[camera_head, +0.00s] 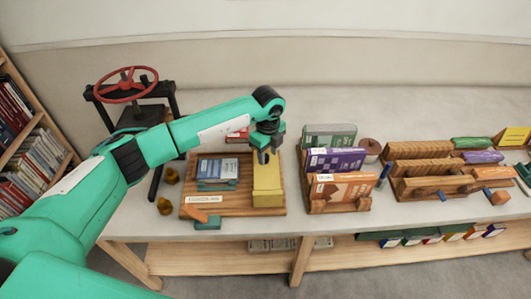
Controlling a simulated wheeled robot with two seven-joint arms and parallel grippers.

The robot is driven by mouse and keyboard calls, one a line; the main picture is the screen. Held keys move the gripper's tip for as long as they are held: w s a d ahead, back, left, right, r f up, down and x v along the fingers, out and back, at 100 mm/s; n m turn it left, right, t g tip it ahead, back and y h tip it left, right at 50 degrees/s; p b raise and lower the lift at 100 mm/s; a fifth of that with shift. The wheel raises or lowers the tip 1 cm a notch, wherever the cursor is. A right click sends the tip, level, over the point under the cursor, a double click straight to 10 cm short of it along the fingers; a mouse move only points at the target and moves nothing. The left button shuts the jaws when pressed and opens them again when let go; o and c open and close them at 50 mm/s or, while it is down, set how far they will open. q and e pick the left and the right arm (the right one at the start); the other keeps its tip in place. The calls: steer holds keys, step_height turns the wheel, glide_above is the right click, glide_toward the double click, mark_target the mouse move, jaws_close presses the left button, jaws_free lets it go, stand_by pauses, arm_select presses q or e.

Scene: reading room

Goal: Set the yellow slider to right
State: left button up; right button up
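A long yellow block (267,188) lies at the right side of a wooden board (234,208) on the table; it is the only yellow piece on that board, and I cannot tell for sure that it is the slider. My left gripper (268,153) points down at the block's far end, just above or touching it. The fingers are small and dark, so their opening is unclear, and they hide part of that end. My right gripper is not in view.
Blue-grey books (217,172) lie left of the yellow block. A press with a red wheel (126,84) stands at the back left. Upright purple (335,160) and orange (343,188) books stand to the right, then wooden racks (420,168). Bare tabletop (255,235) shows in front.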

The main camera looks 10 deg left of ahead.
arm_select(q)
steer(key=shift+a+r, duration=0.1)
steer(key=shift+r, duration=0.35)
step_height(320, 180, up, 13)
steer(key=b, duration=0.3)
steer(key=shift+f, duration=0.1)
